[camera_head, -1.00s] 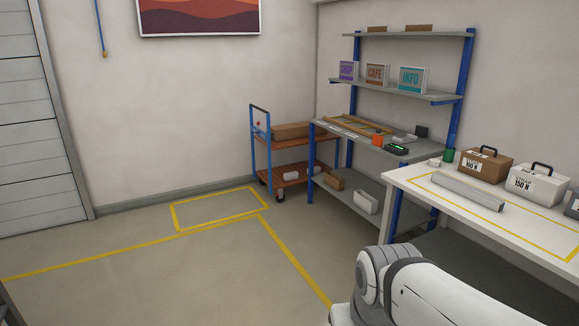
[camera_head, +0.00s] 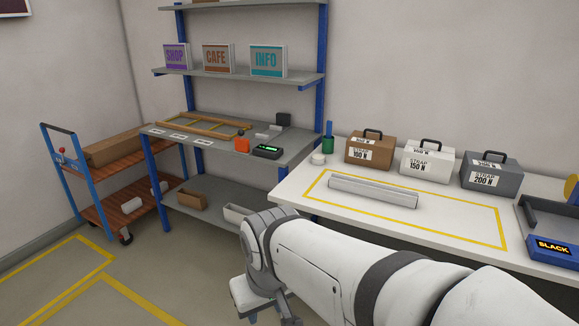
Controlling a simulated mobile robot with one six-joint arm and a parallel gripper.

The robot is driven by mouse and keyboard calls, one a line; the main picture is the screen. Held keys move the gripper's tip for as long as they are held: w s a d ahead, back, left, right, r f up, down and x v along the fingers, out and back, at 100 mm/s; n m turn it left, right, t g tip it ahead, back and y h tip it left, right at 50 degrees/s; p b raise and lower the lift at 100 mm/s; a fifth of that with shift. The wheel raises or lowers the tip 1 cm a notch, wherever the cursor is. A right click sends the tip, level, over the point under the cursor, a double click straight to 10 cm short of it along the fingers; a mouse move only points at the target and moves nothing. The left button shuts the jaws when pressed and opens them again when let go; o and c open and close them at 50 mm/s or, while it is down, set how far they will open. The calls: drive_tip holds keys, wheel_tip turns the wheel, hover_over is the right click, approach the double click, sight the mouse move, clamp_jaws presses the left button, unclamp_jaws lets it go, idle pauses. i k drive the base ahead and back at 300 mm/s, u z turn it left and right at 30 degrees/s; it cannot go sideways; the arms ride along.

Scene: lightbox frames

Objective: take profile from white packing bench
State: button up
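The profile (camera_head: 373,191), a long light-grey bar, lies flat on the white packing bench (camera_head: 452,242). It sits inside a yellow outlined rectangle on the bench top, towards the bench's left part. My arm reaches across the lower middle of the view, in front of the bench. My gripper (camera_head: 268,312) hangs low at the arm's far end, left of and below the bench's front edge, apart from the profile. Its fingers are small and cut off by the bottom edge, so their opening is not clear.
Strap cases in brown (camera_head: 369,150), white (camera_head: 427,161) and grey (camera_head: 490,171) stand behind the profile. A blue tray (camera_head: 545,249) marked BLACK is at the right. A grey shelved workbench (camera_head: 290,152) and a cart (camera_head: 110,150) stand left. Floor is clear at lower left.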

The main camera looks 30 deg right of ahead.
sight(384, 193)
drive_tip(key=z, duration=0.8)
drive_tip(key=i, duration=1.65)
drive_tip(key=z, duration=0.9)
drive_tip(key=k, duration=0.65)
drive_tip(key=z, duration=0.25)
drive_tip(key=i, duration=0.7)
drive_tip(key=u, duration=0.1)
